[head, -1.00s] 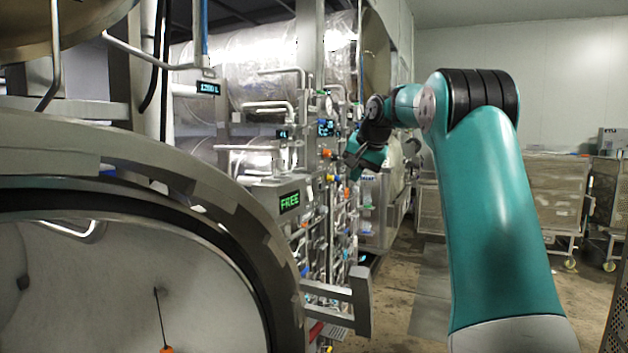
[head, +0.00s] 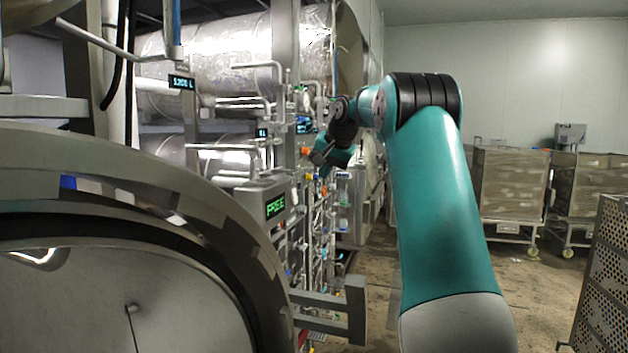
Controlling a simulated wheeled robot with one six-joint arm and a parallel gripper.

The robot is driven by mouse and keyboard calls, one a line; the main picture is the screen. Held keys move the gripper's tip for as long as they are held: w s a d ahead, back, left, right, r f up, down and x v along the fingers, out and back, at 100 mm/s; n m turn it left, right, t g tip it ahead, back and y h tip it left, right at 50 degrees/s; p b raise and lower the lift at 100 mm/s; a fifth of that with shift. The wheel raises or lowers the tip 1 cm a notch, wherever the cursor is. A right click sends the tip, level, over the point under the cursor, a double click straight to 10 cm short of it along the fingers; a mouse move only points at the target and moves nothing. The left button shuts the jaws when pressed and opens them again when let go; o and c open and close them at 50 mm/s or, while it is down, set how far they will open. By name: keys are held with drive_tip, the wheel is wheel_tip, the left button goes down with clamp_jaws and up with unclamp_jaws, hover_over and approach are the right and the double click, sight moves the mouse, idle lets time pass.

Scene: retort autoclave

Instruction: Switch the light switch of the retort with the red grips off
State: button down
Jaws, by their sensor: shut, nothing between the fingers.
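A retort with a round metal door rim (head: 150,170) fills the left foreground. A box with a green display reading FREE (head: 275,206) stands beside it, in front of a panel of pipes, valves and gauges. I cannot make out red grips or a light switch in this view. My gripper (head: 319,158) is at the end of my teal arm, in front of the panel near an orange part (head: 306,151). It is small and dark here, its fingers are shut, and it holds nothing. I cannot tell whether it touches the panel.
A grey bracket (head: 335,309) juts out at the lower middle. Mesh trolleys (head: 512,185) stand at the back right, and a perforated crate (head: 603,275) is close at the right edge. The floor (head: 535,290) between them is clear.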

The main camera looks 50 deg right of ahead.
sight(294, 196)
drive_tip(key=w+f+p, duration=0.4)
drive_tip(key=w+f, duration=0.4)
drive_tip(key=shift+w+p, duration=0.15)
drive_tip(key=shift+p, duration=0.25)
drive_tip(key=shift+a, duration=0.1)
